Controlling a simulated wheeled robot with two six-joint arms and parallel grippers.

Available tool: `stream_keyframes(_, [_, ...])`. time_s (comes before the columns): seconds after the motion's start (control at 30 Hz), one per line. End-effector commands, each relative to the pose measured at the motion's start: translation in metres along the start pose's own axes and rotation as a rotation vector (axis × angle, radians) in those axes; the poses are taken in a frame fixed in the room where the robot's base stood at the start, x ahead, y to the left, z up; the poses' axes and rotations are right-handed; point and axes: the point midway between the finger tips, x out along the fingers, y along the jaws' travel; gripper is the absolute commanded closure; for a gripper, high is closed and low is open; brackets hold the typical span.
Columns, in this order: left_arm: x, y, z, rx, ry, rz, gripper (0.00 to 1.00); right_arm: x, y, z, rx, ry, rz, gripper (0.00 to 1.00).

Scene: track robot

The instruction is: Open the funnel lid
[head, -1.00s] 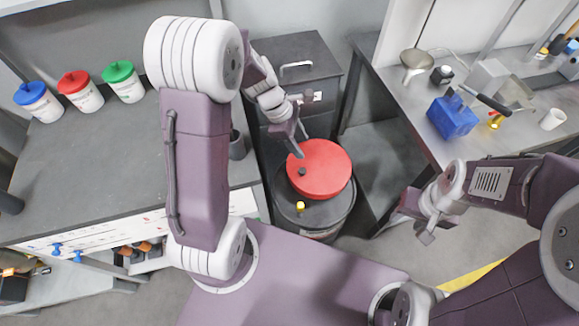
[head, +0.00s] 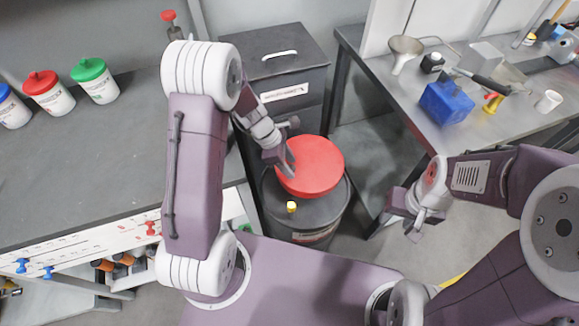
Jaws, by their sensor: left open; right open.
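The red round funnel lid (head: 318,168) lies on top of a dark drum (head: 325,213) in the middle of the head view and covers its back part. My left gripper (head: 287,162) is open at the lid's left edge, with a finger in front of the red surface. I cannot tell whether it touches the lid. The dark knob on the lid is not visible now. A small yellow-capped fitting (head: 292,207) stands on the drum's front top. My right gripper (head: 412,222) is open and empty, right of the drum and apart from it.
A dark cabinet (head: 285,60) stands behind the drum. The right workbench (head: 420,105) holds a blue box (head: 446,102), a metal funnel (head: 405,48) and a white cup (head: 548,101). The left counter (head: 90,150) has lidded tubs. Floor is open between the drum and my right gripper.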

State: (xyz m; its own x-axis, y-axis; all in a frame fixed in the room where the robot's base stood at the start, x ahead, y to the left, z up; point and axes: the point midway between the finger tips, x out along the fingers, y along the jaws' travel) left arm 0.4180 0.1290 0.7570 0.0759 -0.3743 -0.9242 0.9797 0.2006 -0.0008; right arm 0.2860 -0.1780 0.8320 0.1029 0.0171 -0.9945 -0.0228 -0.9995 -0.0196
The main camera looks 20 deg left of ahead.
Motion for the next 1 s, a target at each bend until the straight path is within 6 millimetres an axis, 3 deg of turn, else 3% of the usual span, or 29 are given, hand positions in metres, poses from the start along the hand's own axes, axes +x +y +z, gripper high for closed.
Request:
stream_keyframes(0.27, [0.0038, 0.0001, 0.0004, 0.001, 0.000, 0.000, 0.55, 0.0010, 0.0000, 0.0001, 0.000, 0.000, 0.000, 0.55])
stream_keyframes(0.43, [0.0037, 0.0001, 0.0004, 0.001, 0.000, 0.000, 0.97, 0.0010, 0.0000, 0.0001, 0.000, 0.000, 0.000, 0.55])
stream_keyframes(0.47, [0.0037, 0.0000, 0.0004, 0.001, 0.000, 0.000, 1.00, 0.0010, 0.0000, 0.0001, 0.000, 0.000, 0.000, 0.55])
stream_keyframes(1.0, [0.0036, 0.0000, 0.0003, 0.001, 0.000, 0.000, 1.00, 0.0010, 0.0000, 0.0001, 0.000, 0.000, 0.000, 0.55])
